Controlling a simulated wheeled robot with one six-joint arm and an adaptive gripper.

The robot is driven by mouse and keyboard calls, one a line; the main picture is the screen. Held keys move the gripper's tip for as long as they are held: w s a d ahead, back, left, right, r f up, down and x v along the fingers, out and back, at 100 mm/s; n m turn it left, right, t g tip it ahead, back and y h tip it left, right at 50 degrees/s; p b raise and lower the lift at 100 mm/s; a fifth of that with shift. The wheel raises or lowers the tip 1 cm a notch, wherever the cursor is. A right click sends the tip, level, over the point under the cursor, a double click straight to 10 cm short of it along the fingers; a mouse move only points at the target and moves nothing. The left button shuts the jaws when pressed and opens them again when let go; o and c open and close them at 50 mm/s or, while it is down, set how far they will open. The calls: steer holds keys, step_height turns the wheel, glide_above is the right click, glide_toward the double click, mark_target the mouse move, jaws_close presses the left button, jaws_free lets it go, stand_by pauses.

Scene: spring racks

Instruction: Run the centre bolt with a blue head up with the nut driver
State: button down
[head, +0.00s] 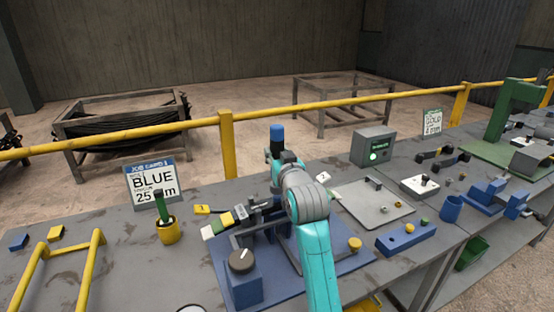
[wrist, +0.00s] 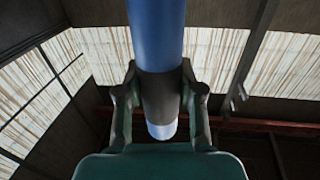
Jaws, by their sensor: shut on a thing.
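My gripper (wrist: 159,88) is shut on a blue cylindrical tool with a dark band, which looks like the nut driver (wrist: 156,35). The fingers close on the dark band, and a pale blue end shows below it. In the head view the tool's blue end (head: 277,134) stands upright above my wrist. My arm covers the middle of the spring rack fixture (head: 245,222) on its blue base plate (head: 350,264). The centre bolt with a blue head cannot be made out; the arm may hide it.
A job card (head: 152,186) reads BLUE and 25. A yellow pot with a green-handled tool (head: 162,205) stands left of the fixture. A dial block (head: 242,278) stands at its front. A grey tray (head: 372,208) and a blue block with knobs (head: 406,240) lie to the right.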

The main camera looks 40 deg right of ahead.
mark_target(279, 143)
steer(key=shift+r, duration=1.95)
